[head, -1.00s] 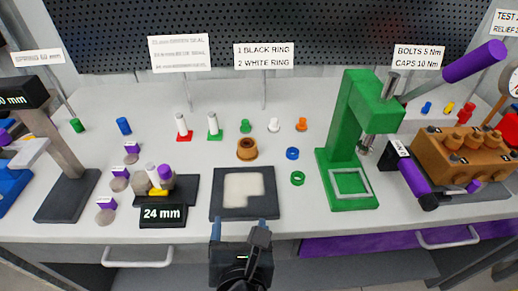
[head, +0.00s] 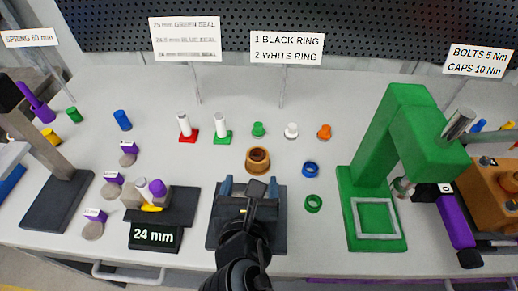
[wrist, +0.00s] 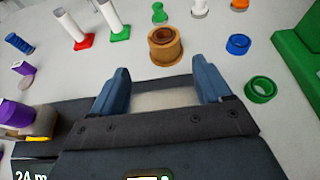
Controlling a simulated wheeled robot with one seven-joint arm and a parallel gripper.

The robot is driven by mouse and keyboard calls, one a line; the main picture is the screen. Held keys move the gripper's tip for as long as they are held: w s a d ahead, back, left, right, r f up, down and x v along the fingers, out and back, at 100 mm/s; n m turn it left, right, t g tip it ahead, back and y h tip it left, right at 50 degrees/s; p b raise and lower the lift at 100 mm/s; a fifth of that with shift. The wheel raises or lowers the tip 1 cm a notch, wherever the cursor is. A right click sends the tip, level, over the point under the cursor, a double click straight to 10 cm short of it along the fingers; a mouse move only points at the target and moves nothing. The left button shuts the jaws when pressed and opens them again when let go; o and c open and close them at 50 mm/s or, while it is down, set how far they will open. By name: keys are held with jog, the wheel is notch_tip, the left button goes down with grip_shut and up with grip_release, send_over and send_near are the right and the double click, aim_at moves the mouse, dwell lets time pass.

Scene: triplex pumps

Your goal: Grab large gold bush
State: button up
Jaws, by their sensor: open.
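The large gold bush (head: 257,160) stands on the white bench top, just behind the dark tray. It is a brownish-gold ring with a stepped upper rim and an open bore. In the wrist view the bush (wrist: 165,46) is beyond my fingertips, near the middle. My gripper (head: 251,184) is open and empty, above the dark tray, with its blue fingers pointing toward the bush. In the wrist view my gripper (wrist: 161,80) shows its two fingers spread wide, with the bush ahead of the gap and apart from both fingers.
A blue ring (head: 310,169) and a green ring (head: 313,203) lie right of the bush. A green press (head: 370,205) stands farther right. White cylinders on red (head: 188,136) and green (head: 222,135) bases stand behind left. The dark tray (head: 280,240) lies under my gripper.

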aim_at(257, 161)
jog(key=x, duration=0.7)
jog(key=shift+w+d+r, duration=0.15)
jog(key=shift+w+d, duration=0.2)
jog(key=shift+w, duration=0.05)
jog(key=c, duration=1.2)
jog(key=shift+r, duration=0.1)
jog(key=shift+c, duration=0.2)
